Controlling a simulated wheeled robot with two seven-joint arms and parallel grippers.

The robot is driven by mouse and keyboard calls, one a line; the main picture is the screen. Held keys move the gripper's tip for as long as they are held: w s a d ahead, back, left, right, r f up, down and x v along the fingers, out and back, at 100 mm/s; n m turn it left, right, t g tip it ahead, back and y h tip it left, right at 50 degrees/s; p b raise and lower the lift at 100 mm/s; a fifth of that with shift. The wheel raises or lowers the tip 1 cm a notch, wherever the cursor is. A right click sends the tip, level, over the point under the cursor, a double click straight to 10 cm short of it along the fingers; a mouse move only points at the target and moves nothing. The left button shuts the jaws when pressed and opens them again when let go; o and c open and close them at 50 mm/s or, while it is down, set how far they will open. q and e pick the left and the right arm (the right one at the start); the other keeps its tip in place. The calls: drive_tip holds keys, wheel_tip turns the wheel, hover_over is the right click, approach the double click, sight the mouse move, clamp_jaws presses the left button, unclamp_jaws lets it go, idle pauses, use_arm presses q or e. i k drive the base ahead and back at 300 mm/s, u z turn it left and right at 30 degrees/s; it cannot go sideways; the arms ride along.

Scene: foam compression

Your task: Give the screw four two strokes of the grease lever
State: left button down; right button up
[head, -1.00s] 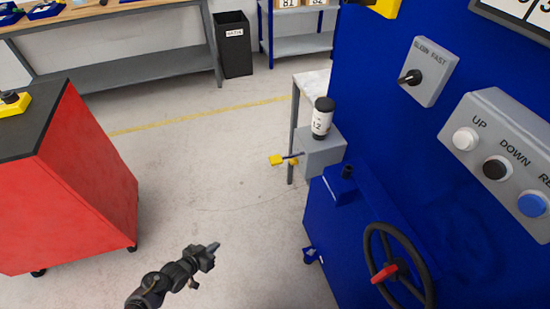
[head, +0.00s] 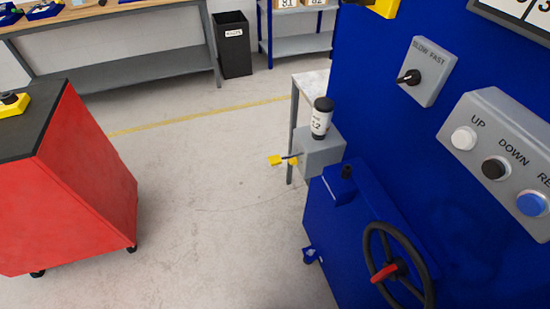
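The grease lever (head: 275,160) is a short dark rod with a yellow end. It sticks out to the left from a grey pump box (head: 320,158) on the side of the blue machine (head: 395,150). A white bottle (head: 321,119) with a black cap stands upright on the box, with a label partly readable as 12. No screw can be made out. Neither of my grippers shows in the head view.
A black handwheel (head: 398,262) with a red grip sits below the pump box. A panel with UP and DOWN buttons (head: 497,169) and a speed knob (head: 410,77) are at right. A red cabinet (head: 75,190) stands left. The floor between is clear.

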sight(276, 160)
drive_tip(key=z, duration=1.85)
drive_tip(key=k, duration=0.9)
